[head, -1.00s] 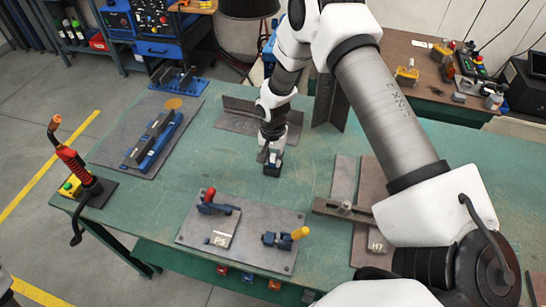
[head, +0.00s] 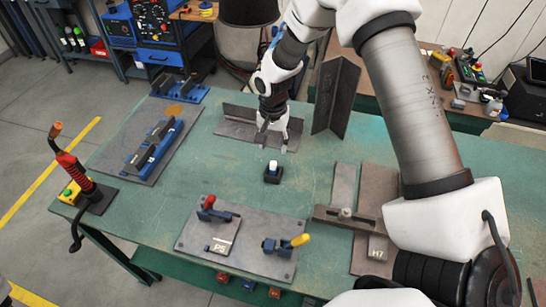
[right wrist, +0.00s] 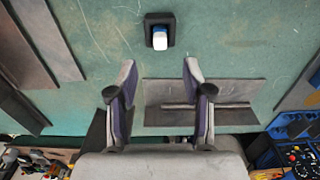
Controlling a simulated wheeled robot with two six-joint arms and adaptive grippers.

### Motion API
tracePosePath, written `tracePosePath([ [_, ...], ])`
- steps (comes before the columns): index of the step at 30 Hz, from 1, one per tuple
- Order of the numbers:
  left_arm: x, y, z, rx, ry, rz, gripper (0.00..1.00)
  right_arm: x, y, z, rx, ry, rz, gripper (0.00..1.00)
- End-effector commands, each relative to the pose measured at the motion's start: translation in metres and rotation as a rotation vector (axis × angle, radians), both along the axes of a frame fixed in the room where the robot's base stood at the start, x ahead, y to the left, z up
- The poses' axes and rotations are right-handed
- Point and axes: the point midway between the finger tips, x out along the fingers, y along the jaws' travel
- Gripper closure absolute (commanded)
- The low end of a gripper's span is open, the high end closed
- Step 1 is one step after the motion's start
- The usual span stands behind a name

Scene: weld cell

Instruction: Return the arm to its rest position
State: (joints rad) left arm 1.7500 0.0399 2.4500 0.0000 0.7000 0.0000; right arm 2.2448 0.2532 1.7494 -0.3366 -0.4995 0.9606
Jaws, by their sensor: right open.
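My right gripper (head: 271,148) is open and empty above the green table, behind a small black block with a white and blue top (head: 272,172). The block stands on the table, apart from the fingers. In the right wrist view the two fingers (right wrist: 160,75) are spread wide, and the block (right wrist: 159,32) lies beyond their tips. My right arm reaches in from the right side of the head view. My left gripper is not in view.
A brown steel angle (head: 240,128) and an upright dark angle (head: 335,95) stand close behind the gripper. A grey clamp plate (head: 240,262) lies in front, a fixture plate (head: 120,165) at left. A torch stand (head: 100,197) is at the left edge. The table around the block is clear.

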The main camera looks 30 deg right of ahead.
Motion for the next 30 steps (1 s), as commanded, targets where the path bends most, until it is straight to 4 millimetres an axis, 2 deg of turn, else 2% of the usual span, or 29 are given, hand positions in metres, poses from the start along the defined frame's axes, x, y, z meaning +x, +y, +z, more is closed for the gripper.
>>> tracePosePath([
  [3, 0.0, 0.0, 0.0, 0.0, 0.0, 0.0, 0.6, 0.0, 0.0, 0.017, 0.001, -0.001, 0.0, 0.5],
  [6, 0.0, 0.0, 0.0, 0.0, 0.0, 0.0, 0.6, 0.0, 0.0, 0.022, 0.0, 0.001, 0.0, 0.5],
  [20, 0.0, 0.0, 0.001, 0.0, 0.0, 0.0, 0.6, 0.0, 0.0, 0.023, 0.0, 0.001, 0.0, 0.5],
  [23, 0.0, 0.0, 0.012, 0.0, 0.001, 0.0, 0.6, 0.0, 0.0, 0.035, 0.0, 0.0, 0.0, 0.5],
  [30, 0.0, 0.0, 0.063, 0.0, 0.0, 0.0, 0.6, 0.0, 0.0, 0.085, -0.001, 0.001, 0.0, 0.5],
])
